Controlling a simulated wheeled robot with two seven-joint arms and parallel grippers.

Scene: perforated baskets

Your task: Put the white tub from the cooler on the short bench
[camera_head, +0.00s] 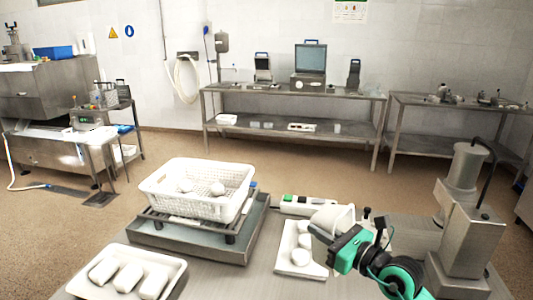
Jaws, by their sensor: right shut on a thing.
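A pale white tub (338,214) is at my right gripper (328,234), above the near table. My right gripper is shut on it, and its green and black body hides part of the tub's lower side. The arm comes in from the lower right. My left gripper is not in view. At the back, a metal bench (455,102) stands at the right with small items on top, beside a wider metal bench (290,91). I cannot tell for sure which is the short bench. No cooler can be clearly made out.
A white perforated basket (197,208) with pale round pieces stands on a metal scale on the near table. White trays (178,279) with pale pieces lie at the front left and beside my right gripper. A grey metal machine (467,235) rises at the right. Brown floor lies beyond.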

